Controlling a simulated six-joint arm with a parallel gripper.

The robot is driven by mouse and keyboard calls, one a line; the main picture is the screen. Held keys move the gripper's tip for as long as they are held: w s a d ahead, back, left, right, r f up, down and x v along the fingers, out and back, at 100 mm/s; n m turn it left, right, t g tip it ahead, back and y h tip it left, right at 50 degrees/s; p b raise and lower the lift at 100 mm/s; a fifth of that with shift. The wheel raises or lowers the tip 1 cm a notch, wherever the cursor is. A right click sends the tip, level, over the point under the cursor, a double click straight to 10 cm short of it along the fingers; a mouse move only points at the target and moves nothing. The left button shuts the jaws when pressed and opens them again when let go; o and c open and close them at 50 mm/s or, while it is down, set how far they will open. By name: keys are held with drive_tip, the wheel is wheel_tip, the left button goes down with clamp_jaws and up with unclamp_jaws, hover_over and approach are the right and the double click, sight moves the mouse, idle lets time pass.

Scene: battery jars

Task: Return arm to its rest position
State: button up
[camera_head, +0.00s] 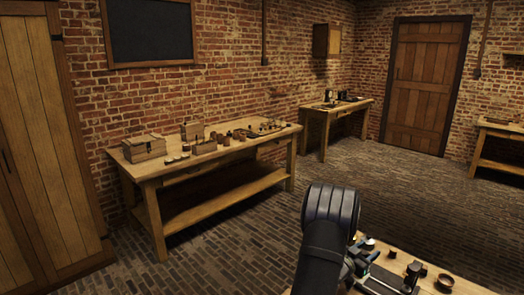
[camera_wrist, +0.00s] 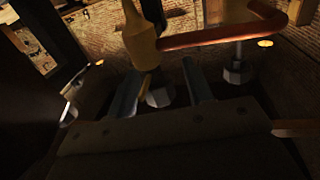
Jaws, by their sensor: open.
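My arm (camera_head: 328,225) rises at the lower middle of the head view, dark and bulky, in front of a wooden bench. My gripper (camera_wrist: 160,82) shows in the wrist view as two grey fingers with a clear gap between them. Behind that gap stand a tan, bottle-shaped handle (camera_wrist: 140,42) and a grey faceted metal piece (camera_wrist: 160,94). I cannot tell whether the fingers touch them; nothing is clearly clamped. A copper-coloured rod (camera_wrist: 215,36) crosses above the right finger. In the head view my fingers cannot be made out clearly.
The near bench (camera_head: 455,290) carries small dark pieces and a round brown cup (camera_head: 445,280). A long workbench (camera_head: 222,195) with boxes and jars stands along the brick wall. A smaller table (camera_head: 338,108) stands behind it. The dark brick floor (camera_head: 250,240) between is clear.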

drive_tip(key=shift+w+d, duration=0.1)
idle(0.4)
drive_tip(key=v, duration=1.7)
drive_tip(key=x, duration=1.7)
drive_tip(key=shift+d, duration=0.1)
drive_tip(key=shift+r+m+g+h, duration=0.1)
drive_tip(key=shift+m+g+h, duration=0.35)
drive_tip(key=shift+g, duration=0.25)
drive_tip(key=s+a+t, duration=0.1)
drive_tip(key=s+a, duration=0.9)
drive_tip(key=a, duration=0.5)
drive_tip(key=shift+a+n+y, duration=0.25)
drive_tip(key=shift+n+y, duration=0.1)
